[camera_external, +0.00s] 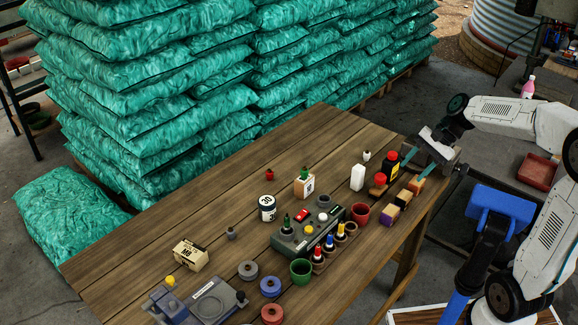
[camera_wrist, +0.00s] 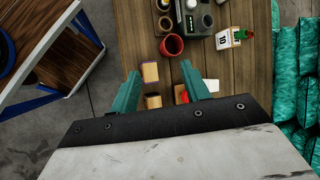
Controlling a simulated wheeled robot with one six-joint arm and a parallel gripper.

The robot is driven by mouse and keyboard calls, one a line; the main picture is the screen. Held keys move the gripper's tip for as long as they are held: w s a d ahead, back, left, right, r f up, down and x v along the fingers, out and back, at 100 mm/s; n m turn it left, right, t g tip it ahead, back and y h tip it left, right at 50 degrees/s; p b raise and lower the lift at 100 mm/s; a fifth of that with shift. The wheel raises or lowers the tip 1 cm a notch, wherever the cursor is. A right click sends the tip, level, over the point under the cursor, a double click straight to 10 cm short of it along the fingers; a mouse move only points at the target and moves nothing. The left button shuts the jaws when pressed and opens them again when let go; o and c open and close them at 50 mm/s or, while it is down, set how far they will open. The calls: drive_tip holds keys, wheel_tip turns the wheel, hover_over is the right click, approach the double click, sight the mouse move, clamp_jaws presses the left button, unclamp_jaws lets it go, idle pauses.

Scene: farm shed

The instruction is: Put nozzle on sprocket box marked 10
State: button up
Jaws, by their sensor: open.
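The box marked 10 (camera_external: 304,188) stands on the wooden table, with a small green-topped piece on or against it. It also shows in the wrist view (camera_wrist: 223,39), upper right, beside green and red pieces. I cannot tell for sure which small part is the nozzle; a small grey piece (camera_external: 231,234) stands left of the middle and a small white-topped piece (camera_external: 366,156) near the far right edge. My gripper (camera_wrist: 158,75) is open and empty above the right end of the table, over small wooden blocks (camera_wrist: 150,72). It also shows in the external view (camera_external: 411,168).
A grey tool caddy (camera_external: 290,243), a red cup (camera_external: 361,214), a green cup (camera_external: 301,272), a white bottle (camera_external: 357,177) and a dark red-capped bottle (camera_external: 391,165) crowd the table. Another box (camera_external: 190,255) stands at left. Teal sacks (camera_external: 150,75) rise behind. The back left tabletop is bare.

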drive_tip(key=s+d+f+n+t+h, duration=0.1)
drive_tip(key=s+d+n+h, duration=0.2)
drive_tip(key=s+d, duration=0.6)
drive_tip(key=s+d+f+n+t+h, duration=0.1)
drive_tip(key=s+d+f+n+h, duration=0.1)
drive_tip(key=s+d, duration=0.7)
drive_tip(key=shift+s+d+f+n+h, duration=0.35)
drive_tip(key=shift+s+n+h, duration=0.2)
drive_tip(key=shift+n+h, duration=0.4)
